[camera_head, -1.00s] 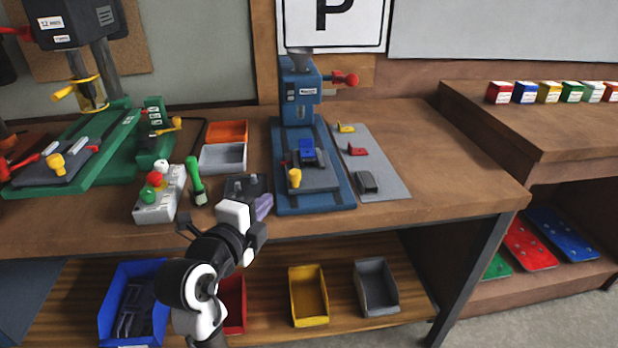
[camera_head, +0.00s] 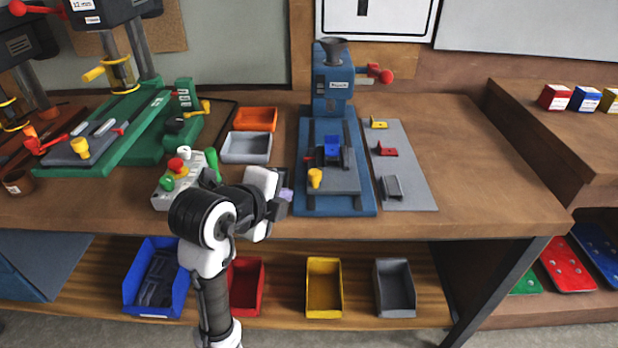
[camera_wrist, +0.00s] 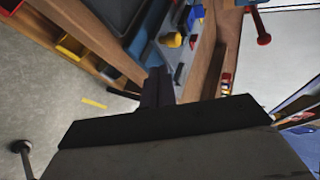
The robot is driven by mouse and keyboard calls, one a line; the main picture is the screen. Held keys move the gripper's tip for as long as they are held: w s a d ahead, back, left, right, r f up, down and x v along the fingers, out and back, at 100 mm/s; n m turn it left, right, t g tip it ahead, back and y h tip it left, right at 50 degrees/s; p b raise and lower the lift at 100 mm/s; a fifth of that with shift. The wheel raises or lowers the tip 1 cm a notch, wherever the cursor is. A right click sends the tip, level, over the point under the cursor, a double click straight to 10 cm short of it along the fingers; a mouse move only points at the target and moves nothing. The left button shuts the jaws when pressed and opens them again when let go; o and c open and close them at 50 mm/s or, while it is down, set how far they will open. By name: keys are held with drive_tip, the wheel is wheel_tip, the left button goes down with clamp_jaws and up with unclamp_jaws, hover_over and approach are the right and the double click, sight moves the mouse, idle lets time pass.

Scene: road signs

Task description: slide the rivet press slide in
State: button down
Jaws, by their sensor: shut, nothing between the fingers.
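The blue rivet press (camera_head: 332,85) stands at the back of the bench with a funnel on top and a red-knobbed lever. Its slide (camera_head: 334,178), a grey plate with a blue block and a yellow knob (camera_head: 315,177), sits toward the front of the long blue base (camera_head: 361,204). My gripper (camera_head: 284,183) is left of the base's front end, apart from the yellow knob, with its tips partly hidden by my wrist. In the wrist view my gripper (camera_wrist: 156,87) shows as dark fingers, shut and empty, with the yellow knob (camera_wrist: 172,40) beyond them.
A grey board (camera_head: 418,190) with small fixtures lies right of the press. A grey tray (camera_head: 246,148), an orange tray (camera_head: 255,118), a control box (camera_head: 165,195) and a green machine (camera_head: 130,125) are to the left. Coloured bins, including a yellow one (camera_head: 324,290), stand on the shelf below.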

sight(312, 179)
drive_tip(key=p+x, duration=0.1)
drive_tip(key=x, duration=0.4)
drive_tip(key=shift+w+d+f, duration=0.15)
drive_tip(key=shift+w+d, duration=0.05)
drive_tip(key=shift+w, duration=0.1)
drive_tip(key=w, duration=0.1)
drive_tip(key=w+d+p, duration=0.1)
drive_tip(key=w, duration=0.1)
drive_tip(key=shift+d+p, duration=0.25)
drive_tip(key=shift+p, duration=0.15)
drive_tip(key=shift+w+d+f, duration=0.2)
drive_tip(key=shift+w, duration=0.2)
drive_tip(key=shift+w, duration=0.1)
